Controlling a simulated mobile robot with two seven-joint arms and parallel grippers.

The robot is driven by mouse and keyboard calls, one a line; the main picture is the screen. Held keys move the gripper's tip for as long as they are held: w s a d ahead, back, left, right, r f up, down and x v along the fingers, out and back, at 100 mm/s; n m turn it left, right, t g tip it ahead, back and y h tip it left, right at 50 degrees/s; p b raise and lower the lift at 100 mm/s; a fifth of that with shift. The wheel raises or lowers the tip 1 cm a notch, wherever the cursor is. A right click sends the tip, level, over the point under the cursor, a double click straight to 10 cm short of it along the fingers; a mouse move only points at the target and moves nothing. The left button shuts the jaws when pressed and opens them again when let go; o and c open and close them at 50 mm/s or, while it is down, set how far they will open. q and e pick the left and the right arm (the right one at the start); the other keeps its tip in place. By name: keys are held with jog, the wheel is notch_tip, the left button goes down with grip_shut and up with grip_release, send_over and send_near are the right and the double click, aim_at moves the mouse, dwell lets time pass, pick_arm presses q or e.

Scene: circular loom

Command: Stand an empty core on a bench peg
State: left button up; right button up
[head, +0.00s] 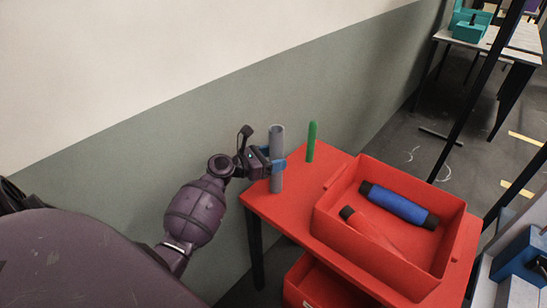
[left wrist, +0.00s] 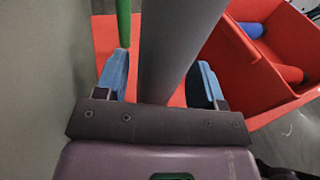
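A grey empty core (head: 276,150) stands upright at the left corner of the red bench (head: 290,218). Whether a peg is inside it is hidden. My left gripper (head: 274,164) is around the core's middle, one blue finger on each side. In the left wrist view the grey core (left wrist: 168,55) passes between the open fingers (left wrist: 163,85), with a gap showing on its left side. A bare green peg (head: 311,142) stands at the bench's back edge, right of the core; it also shows in the left wrist view (left wrist: 124,22). My right gripper is out of view.
A red tray (head: 335,231) on the bench holds a blue-wound roll (head: 398,203) and a red-wound roll (head: 372,232). Another red bin (head: 310,290) is below. A wall stands close behind the bench. Blue equipment (head: 522,262) is at the lower right.

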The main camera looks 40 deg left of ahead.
pick_arm(q)
jog(key=shift+o, duration=0.7)
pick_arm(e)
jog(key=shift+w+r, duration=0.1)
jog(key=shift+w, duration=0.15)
pick_arm(q)
jog(key=p+v, duration=0.1)
jog(key=v, duration=1)
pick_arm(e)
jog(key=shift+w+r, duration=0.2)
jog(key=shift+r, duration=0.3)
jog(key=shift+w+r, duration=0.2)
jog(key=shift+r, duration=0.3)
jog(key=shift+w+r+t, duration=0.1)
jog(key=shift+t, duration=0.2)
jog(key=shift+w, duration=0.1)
